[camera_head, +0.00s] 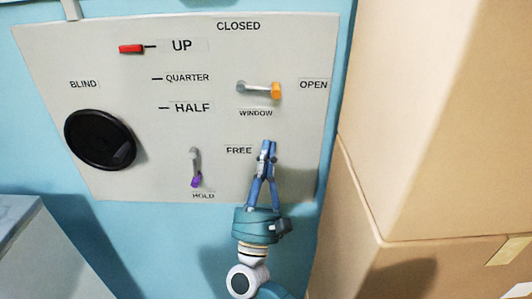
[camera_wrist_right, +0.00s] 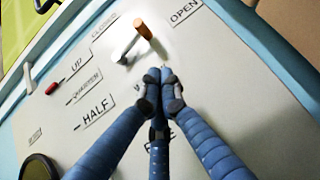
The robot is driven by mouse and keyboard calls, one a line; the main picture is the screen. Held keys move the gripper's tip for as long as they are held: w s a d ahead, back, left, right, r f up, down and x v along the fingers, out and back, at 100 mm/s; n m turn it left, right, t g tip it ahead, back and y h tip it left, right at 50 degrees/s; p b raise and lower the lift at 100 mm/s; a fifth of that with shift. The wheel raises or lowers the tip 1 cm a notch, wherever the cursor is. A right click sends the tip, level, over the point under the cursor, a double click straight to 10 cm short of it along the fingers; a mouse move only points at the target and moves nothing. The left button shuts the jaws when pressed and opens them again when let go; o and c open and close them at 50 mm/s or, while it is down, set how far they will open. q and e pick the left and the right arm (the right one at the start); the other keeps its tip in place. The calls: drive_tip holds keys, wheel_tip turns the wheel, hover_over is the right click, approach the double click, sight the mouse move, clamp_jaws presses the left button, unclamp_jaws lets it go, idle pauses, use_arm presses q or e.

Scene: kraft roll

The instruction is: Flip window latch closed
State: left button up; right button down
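The window latch (camera_head: 259,88) is a grey lever with an orange tip on a pale panel. In the head view it lies roughly level, its orange tip pointing right beside the OPEN label (camera_head: 313,85). The CLOSED label (camera_head: 238,26) is above it. It also shows in the right wrist view (camera_wrist_right: 143,32), just beyond my fingertips. My right gripper (camera_head: 267,146) is below the latch and the WINDOW label, pointing up. Its blue fingers come together at the tips in the right wrist view (camera_wrist_right: 160,76), with nothing seen between them. My left gripper is not in view.
The panel (camera_head: 215,62) also carries a red slider (camera_head: 131,48), a black round knob (camera_head: 100,139) marked BLIND and a purple-tipped lever (camera_head: 196,168) at HOLD. Large cardboard boxes (camera_head: 440,110) stand close on the right. A grey block (camera_head: 45,255) is at lower left.

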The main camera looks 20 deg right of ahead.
sight(258, 89)
drive_tip(key=p+x, duration=0.2)
drive_tip(key=x, duration=0.4)
drive_tip(key=shift+r+p, duration=0.3)
drive_tip(key=shift+s+d+r+p, duration=0.1)
drive_tip(key=shift+r+p, duration=0.35)
drive_tip(key=shift+r, duration=0.05)
drive_tip(key=shift+s+d+r+p, duration=0.1)
drive_tip(key=shift+s+r+p, duration=0.05)
drive_tip(key=shift+r+p, duration=0.3)
drive_tip(key=shift+s+d+r+p, duration=0.1)
drive_tip(key=shift+r+p, duration=0.2)
drive_tip(key=shift+r, duration=0.3)
drive_tip(key=shift+f, duration=0.1)
drive_tip(key=shift+d, duration=0.1)
